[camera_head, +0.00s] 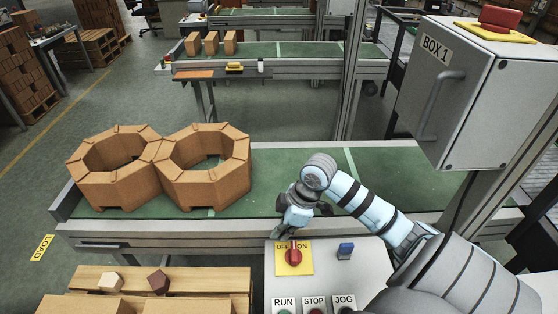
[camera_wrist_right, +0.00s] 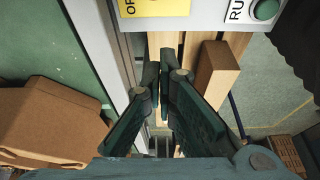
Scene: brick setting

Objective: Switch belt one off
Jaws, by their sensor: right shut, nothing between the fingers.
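A red rotary knob (camera_head: 293,255) sits on a yellow plate marked OFF and ON, on the grey control panel (camera_head: 352,274) in front of the near belt (camera_head: 268,180). The knob's handle looks roughly upright between the two words; its exact setting is hard to tell. My right gripper (camera_head: 281,232) is just behind the plate, at the panel's far edge, and looks apart from the knob. In the right wrist view its fingers (camera_wrist_right: 163,82) are shut and empty, with part of the yellow plate (camera_wrist_right: 160,7) at the top edge. My left gripper is out of view.
A blue switch (camera_head: 345,250) and the RUN, STOP and JOG buttons share the panel. Two octagonal brown brick rings (camera_head: 203,172) stand on the near belt. A grey box marked BOX 1 (camera_head: 462,92) hangs at the right. A wooden pallet (camera_head: 205,281) lies left of the panel.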

